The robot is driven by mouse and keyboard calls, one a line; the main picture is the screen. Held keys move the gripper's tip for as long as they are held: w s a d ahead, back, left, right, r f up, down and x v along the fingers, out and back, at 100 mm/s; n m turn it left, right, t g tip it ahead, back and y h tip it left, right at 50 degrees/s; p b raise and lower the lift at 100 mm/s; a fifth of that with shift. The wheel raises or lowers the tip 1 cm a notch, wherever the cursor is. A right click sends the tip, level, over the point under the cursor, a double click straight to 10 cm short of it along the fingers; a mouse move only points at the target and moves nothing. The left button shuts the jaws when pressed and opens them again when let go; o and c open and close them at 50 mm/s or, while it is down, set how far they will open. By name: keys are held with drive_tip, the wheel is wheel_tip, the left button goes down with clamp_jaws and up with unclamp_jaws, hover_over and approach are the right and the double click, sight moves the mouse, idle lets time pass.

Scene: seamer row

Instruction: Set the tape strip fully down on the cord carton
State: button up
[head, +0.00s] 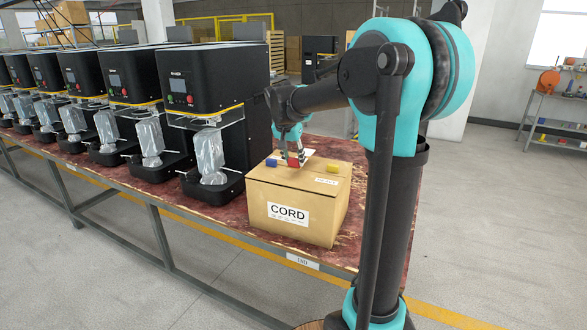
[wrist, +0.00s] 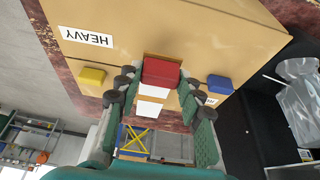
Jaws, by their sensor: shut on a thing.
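The cord carton (head: 325,212) is a closed brown box on the red-topped bench, with a CORD label on its front. It also fills the upper part of the wrist view (wrist: 205,40). My gripper (head: 294,160) is over the carton's top, with its fingers pointing down. In the wrist view my gripper (wrist: 160,82) is shut on a small red block-like piece (wrist: 161,72). I cannot tell whether this piece is the tape strip, nor whether its underside touches the carton. A narrow darker-brown patch shows beside it, and white patches lie just beyond.
A yellow block (head: 333,168) and a blue block (head: 271,162) lie on the carton's top, either side of my gripper. A black seamer (head: 212,80) stands close at the left, with several more in the row. Open floor lies at the right.

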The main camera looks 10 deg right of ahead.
sight(293, 166)
drive_tip(key=shift+f, duration=1.95)
drive_tip(key=o, duration=0.9)
drive_tip(key=shift+o, duration=0.2)
drive_tip(key=shift+r, duration=0.1)
drive_tip(key=v, duration=1.2)
drive_tip(key=s+d+f+n+y, duration=0.1)
drive_tip(key=s+d+f+n, duration=0.2)
drive_tip(key=s+f, duration=1)
drive_tip(key=s+d+f+n+y, duration=0.1)
drive_tip(key=s+d+f+n, duration=0.2)
drive_tip(key=s+f, duration=1)
drive_tip(key=shift+s+d+f, duration=0.2)
drive_tip(key=shift+f, duration=0.65)
